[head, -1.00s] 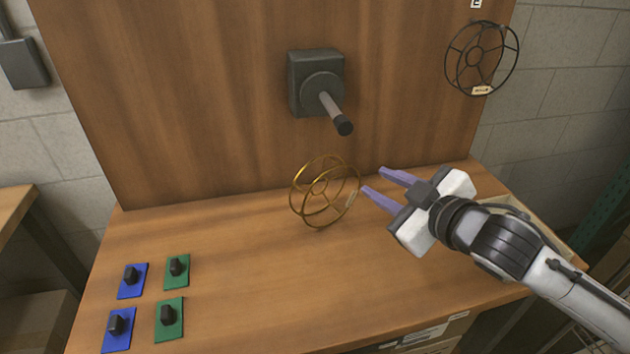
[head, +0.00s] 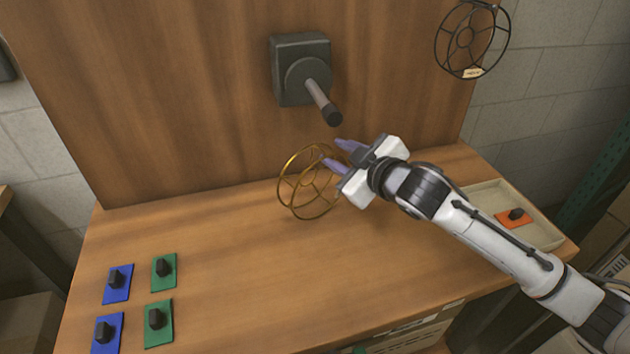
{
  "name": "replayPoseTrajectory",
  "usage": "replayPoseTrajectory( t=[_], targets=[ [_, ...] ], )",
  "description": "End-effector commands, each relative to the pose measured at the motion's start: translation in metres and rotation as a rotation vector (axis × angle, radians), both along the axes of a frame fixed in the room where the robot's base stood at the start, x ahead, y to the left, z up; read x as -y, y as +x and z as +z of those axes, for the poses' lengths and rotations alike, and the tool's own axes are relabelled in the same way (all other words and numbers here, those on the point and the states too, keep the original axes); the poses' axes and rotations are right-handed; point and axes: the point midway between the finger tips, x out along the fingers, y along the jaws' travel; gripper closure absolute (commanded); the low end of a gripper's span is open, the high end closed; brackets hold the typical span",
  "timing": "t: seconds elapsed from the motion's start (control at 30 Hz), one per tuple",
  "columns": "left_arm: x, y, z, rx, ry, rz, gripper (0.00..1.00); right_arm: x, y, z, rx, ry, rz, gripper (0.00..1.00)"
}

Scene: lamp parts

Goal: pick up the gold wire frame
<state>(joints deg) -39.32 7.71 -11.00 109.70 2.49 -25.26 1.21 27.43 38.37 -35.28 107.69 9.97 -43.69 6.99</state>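The gold wire frame (head: 283,182), a round open cage of hoops and spokes, stands on its rim on the wooden table near the backboard. My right gripper (head: 334,152) is at the frame's upper right side. Its two purple fingers are apart, and their tips overlap the frame's edge in the picture. I cannot tell whether the fingers touch the wire or have it between them. My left gripper is not in the head view.
A dark wall mount (head: 302,72) with a protruding rod is above the frame. A black wire frame (head: 472,40) hangs at upper right. Blue and green plates with black knobs lie at front left. A tray (head: 546,229) with an orange plate (head: 514,219) is at right. The table's middle is clear.

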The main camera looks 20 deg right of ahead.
Motion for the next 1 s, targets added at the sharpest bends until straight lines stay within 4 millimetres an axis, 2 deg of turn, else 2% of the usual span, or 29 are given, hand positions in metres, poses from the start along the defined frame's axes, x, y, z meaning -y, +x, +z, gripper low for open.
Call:
replayPoseTrajectory(
  t=[0.23,0.4,0.83,1.0],
  targets=[
    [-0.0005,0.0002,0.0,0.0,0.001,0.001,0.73,-0.0005,0.0018,-0.0008,0.0,-0.001,0.0,0.72],
    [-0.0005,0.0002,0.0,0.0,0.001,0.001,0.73,-0.0003,0.0018,-0.0007,0.0,-0.001,0.0,1.0],
    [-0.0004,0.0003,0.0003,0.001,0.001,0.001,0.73,-0.0004,0.0019,0.0009,0.003,0.001,0.001,1.0],
    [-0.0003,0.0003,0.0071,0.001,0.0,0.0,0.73,-0.0013,0.0016,0.0056,0.002,0.001,0.001,1.0]
  ],
)
